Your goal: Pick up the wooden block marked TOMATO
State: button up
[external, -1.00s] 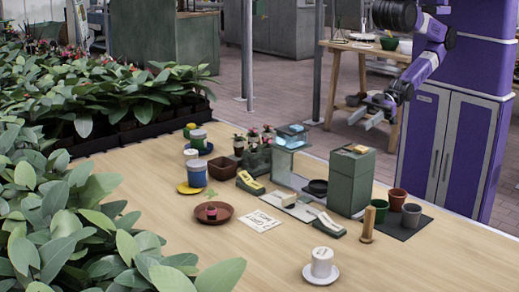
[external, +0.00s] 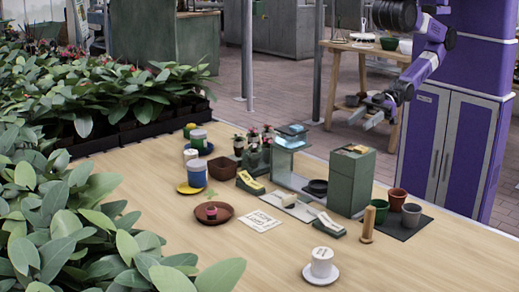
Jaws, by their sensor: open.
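I cannot make out a block marked TOMATO; the lettering is too small to read. A green wedge-shaped block with a yellow marked face (external: 250,182) lies left of the glass-fronted stand, and a similar wedge with a pale face (external: 329,225) lies in front of the green box. A small pale block (external: 289,199) rests on a flat plate between them. My gripper (external: 364,121) is open and empty, raised beyond the table's far right edge, well apart from all of these.
The green box (external: 352,183) and the glass-fronted stand (external: 291,160) rise tall mid-table. Pots (external: 397,199), an upright wooden cylinder (external: 368,222) and a white cup on a saucer (external: 321,262) stand nearby. Leafy plants (external: 60,190) crowd the left. The front table is mostly clear.

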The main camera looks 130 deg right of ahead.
jog(key=shift+o, duration=0.2)
jog(key=o, duration=0.5)
jog(key=shift+o, duration=0.2)
